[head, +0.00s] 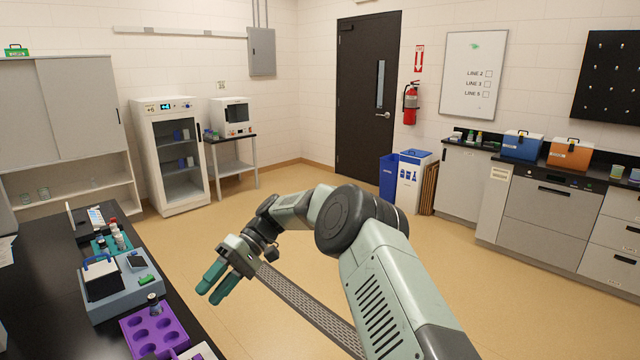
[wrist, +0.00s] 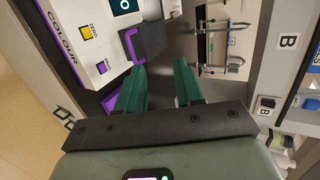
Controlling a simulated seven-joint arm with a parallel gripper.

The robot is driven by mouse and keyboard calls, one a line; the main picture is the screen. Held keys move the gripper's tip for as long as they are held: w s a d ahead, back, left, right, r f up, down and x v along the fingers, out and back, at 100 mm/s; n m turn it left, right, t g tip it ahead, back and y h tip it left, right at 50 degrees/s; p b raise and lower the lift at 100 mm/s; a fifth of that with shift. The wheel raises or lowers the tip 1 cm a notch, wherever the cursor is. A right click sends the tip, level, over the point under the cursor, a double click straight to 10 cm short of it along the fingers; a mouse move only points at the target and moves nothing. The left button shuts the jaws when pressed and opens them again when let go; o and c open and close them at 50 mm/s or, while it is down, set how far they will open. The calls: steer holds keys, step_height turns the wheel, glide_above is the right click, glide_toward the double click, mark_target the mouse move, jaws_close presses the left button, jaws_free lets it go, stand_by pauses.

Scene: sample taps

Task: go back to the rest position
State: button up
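My gripper (head: 210,294) is held out in the air in the head view, to the right of the black bench and above the tan floor. Its two teal fingers point down and to the left. In the wrist view the fingers of my gripper (wrist: 160,66) stand apart with nothing between them. Beyond them is a white panel (wrist: 85,35) marked COLOUR, with a yellow and a purple button. A purple handle (wrist: 131,45) is by the left finger. Metal taps (wrist: 222,40) show beyond the right finger, near a plate marked B (wrist: 288,41).
The black bench (head: 185,312) at left carries a purple rack (head: 155,328), a blue-grey device (head: 122,288) and a teal rack with bottles (head: 113,241). A grey perforated strip (head: 305,305) passes below my arm. Open floor (head: 270,200) lies beyond.

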steer(key=s+d+r+m+t+h, duration=0.2)
steer(key=s+d+r+t+h, duration=0.15)
steer(key=d+r, duration=0.55)
steer(key=s+d+r+m+t+h, duration=0.2)
steer(key=s+d+r+t, duration=0.4)
steer(key=r, duration=0.5)
steer(key=s+d+r+m+t+h, duration=0.2)
steer(key=s+d+m+t, duration=0.3)
steer(key=s+d, duration=1.2)
steer(key=shift+s+d+r+t, duration=0.15)
steer(key=shift+s+d+t, duration=0.15)
steer(key=shift+d+t, duration=0.25)
steer(key=shift+d, duration=0.1)
